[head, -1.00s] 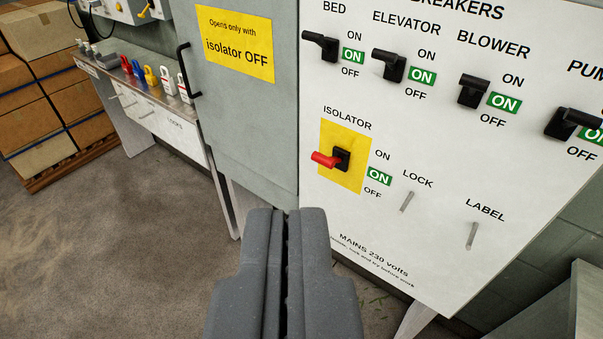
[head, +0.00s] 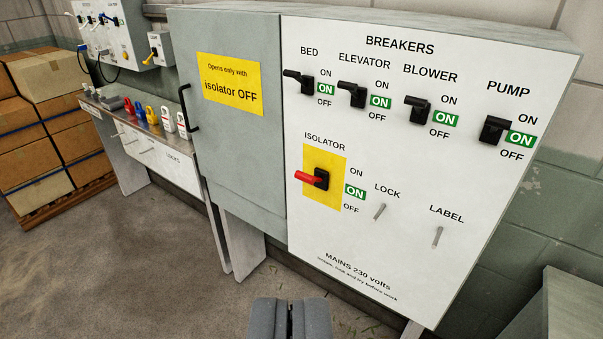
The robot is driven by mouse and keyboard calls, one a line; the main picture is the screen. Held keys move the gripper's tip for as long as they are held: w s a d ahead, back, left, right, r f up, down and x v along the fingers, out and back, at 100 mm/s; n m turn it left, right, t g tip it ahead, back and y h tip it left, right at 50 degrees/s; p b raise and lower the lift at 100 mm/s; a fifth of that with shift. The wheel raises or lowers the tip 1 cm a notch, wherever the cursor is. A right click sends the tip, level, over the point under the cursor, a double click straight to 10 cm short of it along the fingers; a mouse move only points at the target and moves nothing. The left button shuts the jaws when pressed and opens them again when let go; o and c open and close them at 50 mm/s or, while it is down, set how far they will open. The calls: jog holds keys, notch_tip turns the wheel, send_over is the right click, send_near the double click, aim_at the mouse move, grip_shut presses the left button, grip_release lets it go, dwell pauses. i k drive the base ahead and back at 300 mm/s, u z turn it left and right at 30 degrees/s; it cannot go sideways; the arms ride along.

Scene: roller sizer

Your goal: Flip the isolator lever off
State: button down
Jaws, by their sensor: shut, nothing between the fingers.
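The isolator lever (head: 308,177) has a red handle and a black hub on a yellow plate (head: 338,160) on the white breaker panel. The handle sticks out toward the left of its hub. The green ON flag (head: 356,191) shows beside it, between the printed ON and OFF. My gripper (head: 290,306) is at the bottom of the head view, shut and empty. In the picture it is below the lever and apart from it.
Several black breaker levers (head: 357,94) line the panel top, each with a green ON flag. Lock (head: 380,211) and label (head: 437,237) pegs project at lower right. A grey door (head: 235,150) with a black handle (head: 187,108) is left. A metal box (head: 560,315) stands at lower right.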

aim_at(310, 180)
jog(key=z, duration=0.1)
jog(key=i, duration=0.95)
jog(key=u, duration=0.1)
